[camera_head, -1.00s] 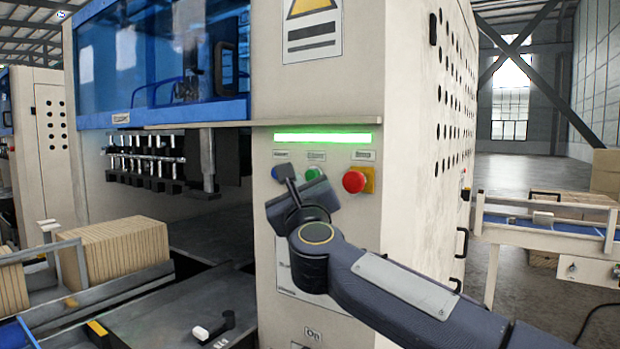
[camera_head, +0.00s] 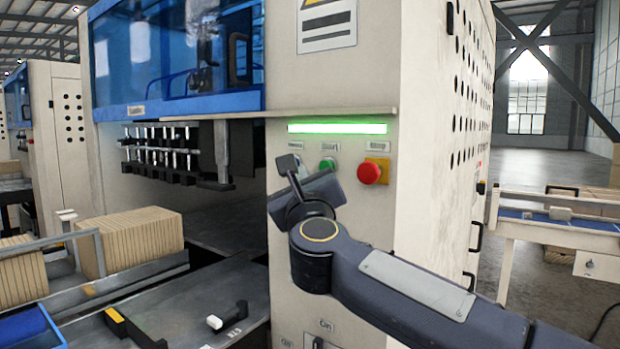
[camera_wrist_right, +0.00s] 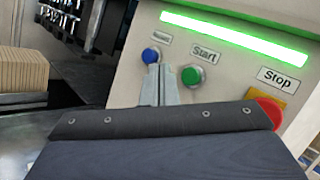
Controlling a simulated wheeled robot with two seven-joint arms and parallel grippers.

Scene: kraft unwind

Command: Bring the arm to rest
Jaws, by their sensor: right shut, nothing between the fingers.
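My right gripper (camera_head: 290,165) is in front of the machine's button panel (camera_head: 280,212), with its arm coming in from the lower right. Its fingers are shut and empty. In the right wrist view the fingertips (camera_wrist_right: 160,72) are seen close to the blue button (camera_wrist_right: 150,55), left of the green Start button (camera_wrist_right: 192,77). I cannot tell whether they touch the panel. In the head view the gripper hides the blue button. The green button (camera_head: 327,164) shows just above the wrist, and the red Stop button (camera_head: 371,172) is right of it. My left gripper is not in view.
A green light bar (camera_head: 337,128) glows above the buttons. Stacked cardboard pieces (camera_head: 130,241) stand on the infeed at the left. A conveyor (camera_head: 560,229) stands at the right, with open floor (camera_head: 535,165) behind it.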

